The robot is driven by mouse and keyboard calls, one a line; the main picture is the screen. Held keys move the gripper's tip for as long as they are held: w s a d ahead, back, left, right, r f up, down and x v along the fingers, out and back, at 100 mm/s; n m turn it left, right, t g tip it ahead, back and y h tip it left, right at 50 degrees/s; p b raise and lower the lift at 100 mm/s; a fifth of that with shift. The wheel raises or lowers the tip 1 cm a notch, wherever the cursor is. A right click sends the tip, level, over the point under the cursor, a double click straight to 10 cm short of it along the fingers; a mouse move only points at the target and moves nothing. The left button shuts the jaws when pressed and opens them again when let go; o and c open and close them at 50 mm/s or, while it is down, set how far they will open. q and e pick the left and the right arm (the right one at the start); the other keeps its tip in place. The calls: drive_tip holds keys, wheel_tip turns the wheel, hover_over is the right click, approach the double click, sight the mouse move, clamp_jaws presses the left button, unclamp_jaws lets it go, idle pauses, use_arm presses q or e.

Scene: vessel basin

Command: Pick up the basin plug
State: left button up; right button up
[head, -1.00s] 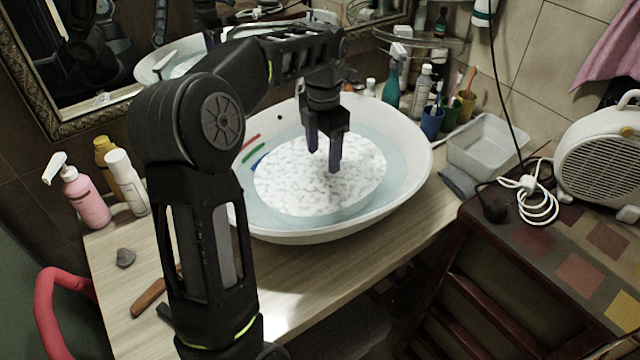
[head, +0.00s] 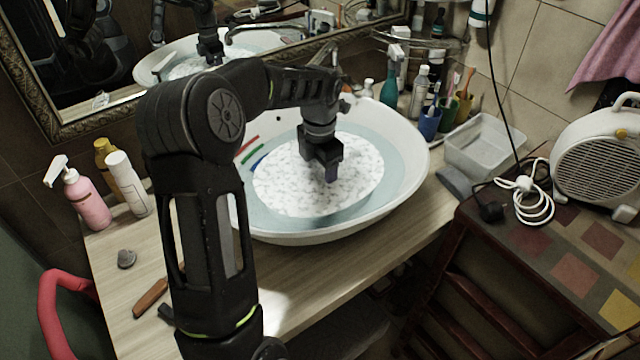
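The white basin (head: 405,190) holds water with a patch of white foam (head: 285,190) over its middle. My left gripper (head: 331,172) is low over the foam's upper right part. Its fingers point down, and their ends appear to dip into the foam, so I cannot see whether they are apart or hold anything. No basin plug can be made out in the basin; the foam hides the bottom. A small grey, knob-like thing (head: 126,259) lies on the counter at the left; I cannot tell whether it is a plug. My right gripper is not in view.
Toothbrushes (head: 251,149) lie at the basin's left inside. Pink (head: 86,203) and white (head: 128,184) bottles stand left on the counter. Cups (head: 430,124), bottles and a clear tub (head: 484,146) stand right. A heater (head: 604,155) and cable sit on the cabinet. A mirror is behind.

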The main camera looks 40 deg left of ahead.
use_arm(q)
drive_tip(key=shift+f, duration=0.2)
drive_tip(key=shift+c, duration=0.2)
clamp_jaws()
idle(0.8)
